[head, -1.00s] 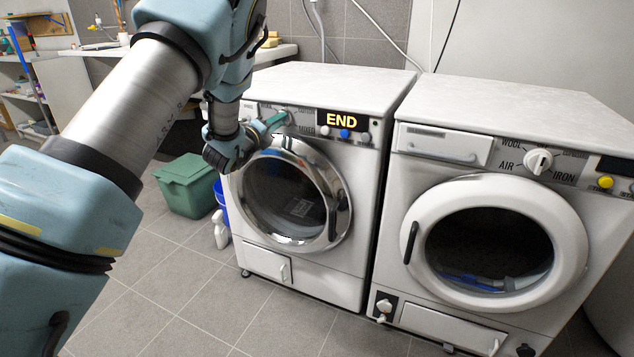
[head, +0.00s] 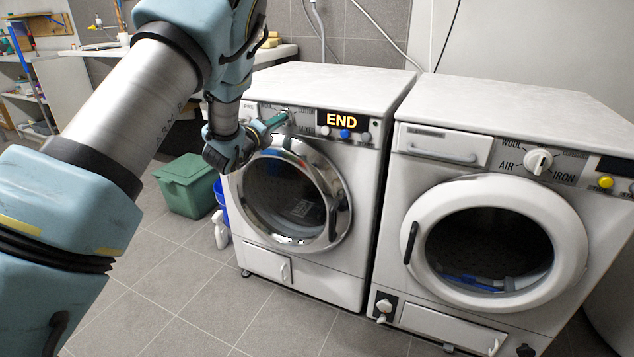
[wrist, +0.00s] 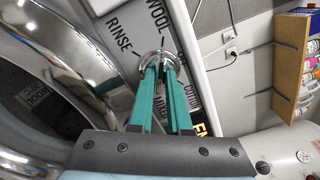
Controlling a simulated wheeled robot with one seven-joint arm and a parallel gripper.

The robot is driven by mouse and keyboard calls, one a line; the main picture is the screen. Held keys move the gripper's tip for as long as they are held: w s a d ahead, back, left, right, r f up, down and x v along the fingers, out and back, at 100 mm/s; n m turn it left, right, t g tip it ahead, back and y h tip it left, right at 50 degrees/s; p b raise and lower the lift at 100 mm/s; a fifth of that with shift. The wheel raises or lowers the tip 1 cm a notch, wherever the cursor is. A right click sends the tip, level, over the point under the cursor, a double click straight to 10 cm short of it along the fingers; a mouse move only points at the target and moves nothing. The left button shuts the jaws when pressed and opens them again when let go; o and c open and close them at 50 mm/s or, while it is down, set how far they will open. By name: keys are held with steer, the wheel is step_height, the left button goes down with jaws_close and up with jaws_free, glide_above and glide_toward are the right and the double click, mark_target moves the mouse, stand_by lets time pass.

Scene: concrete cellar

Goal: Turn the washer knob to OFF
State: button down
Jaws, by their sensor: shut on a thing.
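The washer (head: 300,270) is the left white machine, with a chrome-ringed door and a lit display (head: 342,120) reading END. My gripper (head: 284,117) reaches its control panel from the left. In the wrist view, my two green fingers (wrist: 160,68) are shut on the round chrome-rimmed washer knob (wrist: 158,57).
A white dryer (head: 480,300) with its own knob (head: 539,161) stands close to the right of the washer. A green bin (head: 187,187) and a white bottle (head: 221,230) stand on the floor at left. The tiled floor in front is clear.

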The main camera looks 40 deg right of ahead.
steer(key=shift+s+d+b, duration=0.1)
steer(key=shift+d+b, duration=0.15)
steer(key=shift+b, duration=0.15)
steer(key=shift+m+b, duration=0.3)
steer(key=shift+m, duration=0.2)
steer(key=shift+m+b, duration=1.4)
steer(key=shift+m, duration=0.3)
steer(key=shift+r, duration=0.1)
steer(key=shift+b, duration=0.35)
